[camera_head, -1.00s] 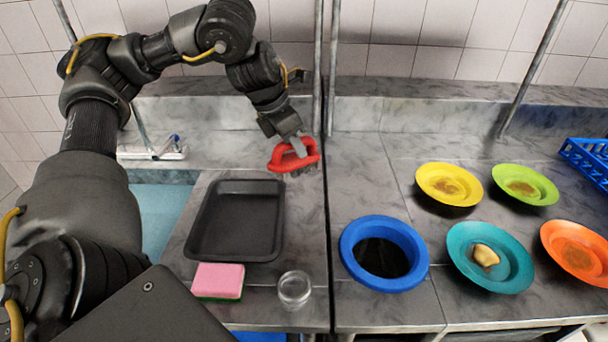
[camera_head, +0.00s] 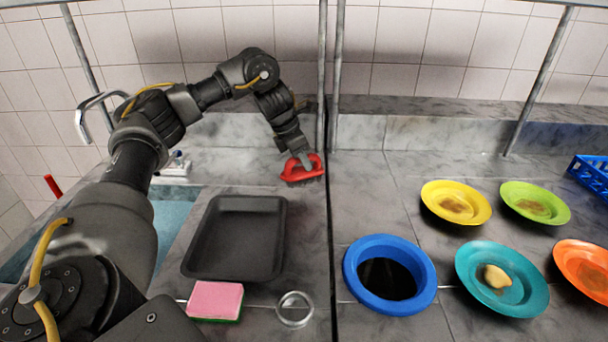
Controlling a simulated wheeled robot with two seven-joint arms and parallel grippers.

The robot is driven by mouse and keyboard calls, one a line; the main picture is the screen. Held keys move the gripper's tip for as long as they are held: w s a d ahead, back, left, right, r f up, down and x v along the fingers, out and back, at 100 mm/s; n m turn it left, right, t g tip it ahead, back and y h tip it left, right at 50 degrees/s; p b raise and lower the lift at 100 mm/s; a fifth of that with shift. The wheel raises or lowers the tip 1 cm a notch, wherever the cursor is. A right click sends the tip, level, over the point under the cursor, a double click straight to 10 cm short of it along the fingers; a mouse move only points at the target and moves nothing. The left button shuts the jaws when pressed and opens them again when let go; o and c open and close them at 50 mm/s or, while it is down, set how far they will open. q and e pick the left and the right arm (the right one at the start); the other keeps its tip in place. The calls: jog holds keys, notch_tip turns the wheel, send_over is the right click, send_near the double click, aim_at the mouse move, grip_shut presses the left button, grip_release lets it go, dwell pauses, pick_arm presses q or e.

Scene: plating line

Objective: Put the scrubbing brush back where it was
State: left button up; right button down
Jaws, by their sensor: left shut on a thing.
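The scrubbing brush (camera_head: 303,170) has a red loop handle and dark bristles underneath. My left gripper (camera_head: 301,160) is shut on its handle, pointing down. The brush is at the back of the left counter (camera_head: 240,180), behind the black tray and close to the seam between the counters. It is at or just above the surface; I cannot tell whether the bristles touch. My right gripper is not in view.
A black tray (camera_head: 237,240), a pink and green sponge (camera_head: 215,301) and a glass (camera_head: 294,309) stand in front. A blue-rimmed hole (camera_head: 388,240) and yellow (camera_head: 430,198), green (camera_head: 515,192), teal (camera_head: 532,301) and orange (camera_head: 567,262) plates lie right. Metal posts (camera_head: 333,90) rise behind.

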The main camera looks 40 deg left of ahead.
aim_at(303, 168)
pick_arm(q)
jog(key=shift+w+a+f, duration=0.3)
jog(key=shift+w+f, duration=0.15)
jog(key=shift+f, duration=0.3)
jog(key=f, duration=0.3)
jog(key=shift+w+a+p, duration=0.15)
jog(key=shift+w+p, duration=0.05)
jog(key=shift+p, duration=0.2)
jog(key=shift+f, duration=0.15)
jog(key=o, duration=0.4)
jog(key=shift+f, duration=0.1)
jog(key=o, duration=0.5)
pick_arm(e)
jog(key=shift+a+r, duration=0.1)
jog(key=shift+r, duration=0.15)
